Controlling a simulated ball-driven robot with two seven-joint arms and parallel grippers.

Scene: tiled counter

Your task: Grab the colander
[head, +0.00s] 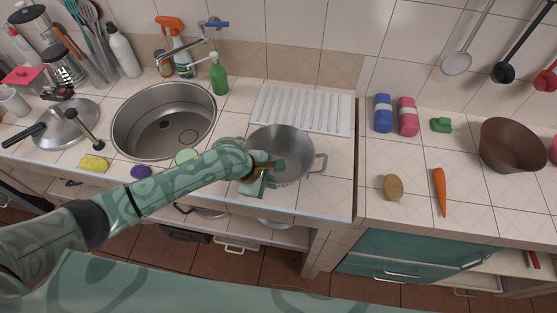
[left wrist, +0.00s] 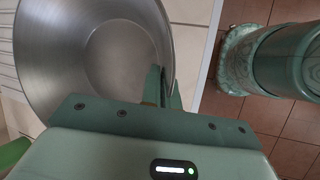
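The colander (head: 287,140) is a grey metal bowl with a loop handle at its right side. It stands on the tiled counter, just in front of the white ribbed drainboard. It also fills the upper left of the left wrist view (left wrist: 95,50). My left gripper (head: 270,174) is at the colander's near left rim. In the left wrist view the gripper's fingers (left wrist: 164,88) are close together, one inside the bowl and one outside, with the wall between them. The gripper hides part of the near rim. My right gripper is in neither view.
The sink (head: 165,122) lies to the left, with a green bottle (head: 219,80) behind. A carrot (head: 440,190), a potato (head: 393,187) and a brown bowl (head: 512,146) are on the right counter. The counter's front edge runs close to the colander.

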